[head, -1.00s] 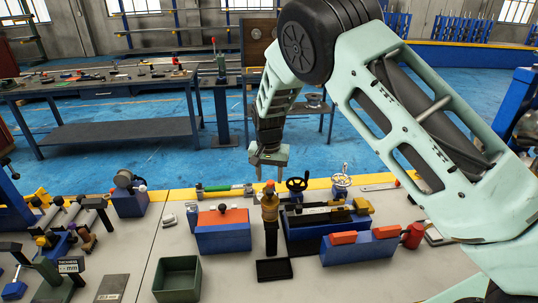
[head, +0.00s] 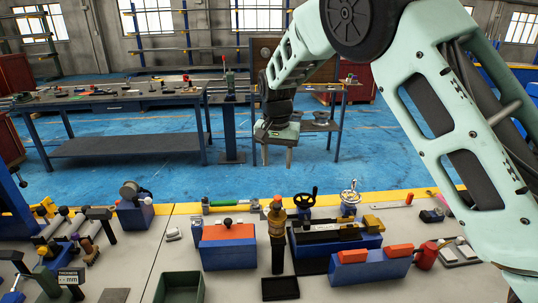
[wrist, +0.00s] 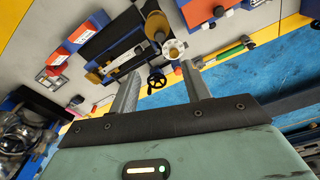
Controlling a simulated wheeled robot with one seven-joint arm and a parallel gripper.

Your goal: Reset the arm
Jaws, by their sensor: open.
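My gripper (head: 277,149) hangs in the air beyond the bench's yellow far edge, above the blue floor, in the head view. My gripper touches nothing that I can see.
On the bench stand blue blocks with orange tops (head: 227,250), a black post with a yellow-brown head (head: 277,228), handwheels (head: 350,196), a green tray (head: 180,288) and a black tray (head: 280,288). A long workbench (head: 110,105) stands behind. Blue floor lies open between.

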